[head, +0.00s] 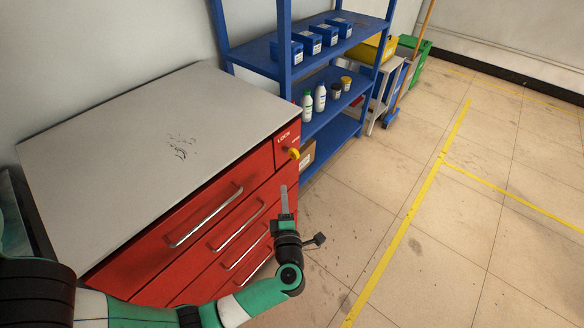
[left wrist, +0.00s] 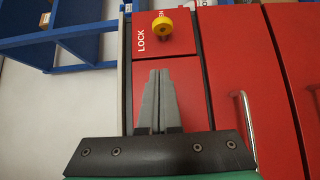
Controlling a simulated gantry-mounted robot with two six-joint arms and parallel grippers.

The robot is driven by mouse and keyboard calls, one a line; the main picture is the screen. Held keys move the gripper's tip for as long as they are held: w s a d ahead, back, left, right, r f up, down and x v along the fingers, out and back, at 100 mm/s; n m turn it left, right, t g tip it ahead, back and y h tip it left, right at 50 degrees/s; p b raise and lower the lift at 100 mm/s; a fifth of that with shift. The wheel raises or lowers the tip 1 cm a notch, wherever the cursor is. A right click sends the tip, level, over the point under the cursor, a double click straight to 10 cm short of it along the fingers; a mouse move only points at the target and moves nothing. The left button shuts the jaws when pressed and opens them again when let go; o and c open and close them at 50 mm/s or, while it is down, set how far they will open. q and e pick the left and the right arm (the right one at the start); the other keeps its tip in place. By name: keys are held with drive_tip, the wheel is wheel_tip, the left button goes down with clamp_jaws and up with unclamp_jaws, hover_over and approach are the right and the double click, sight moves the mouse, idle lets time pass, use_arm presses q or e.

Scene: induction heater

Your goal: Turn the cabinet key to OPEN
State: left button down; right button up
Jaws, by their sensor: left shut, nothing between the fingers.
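The red cabinet (head: 190,262) has a grey top and several drawers with metal handles. Its yellow key knob (head: 294,153) sits on a red panel at the upper right corner, beside the word LOCK. In the left wrist view the yellow knob (left wrist: 162,27) is near the top, with LOCK to its left and a partly hidden word above right. My left gripper (head: 284,188) is shut and empty, in front of the cabinet below the knob and apart from it. Its closed fingers (left wrist: 158,75) point toward the knob in the left wrist view. My right gripper is not in view.
A blue shelf (head: 262,52) with blue bins, bottles and jars stands just beyond the cabinet. A cardboard box (head: 306,157) sits low on it. A drawer handle (head: 207,216) sticks out from the cabinet front. The floor (head: 400,210) to the right is clear.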

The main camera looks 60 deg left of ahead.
use_arm(q)
drive_tip(key=b, duration=0.4)
approach(289, 151)
drive_tip(key=s+a, duration=0.2)
drive_tip(key=a, duration=0.1)
drive_tip(key=w, duration=0.1)
drive_tip(key=w+a+b, duration=0.2)
drive_tip(key=shift+w+f, duration=0.35)
drive_tip(key=shift+w+a+r, duration=0.15)
drive_tip(key=shift+w, duration=0.2)
drive_tip(key=shift+r, duration=0.1)
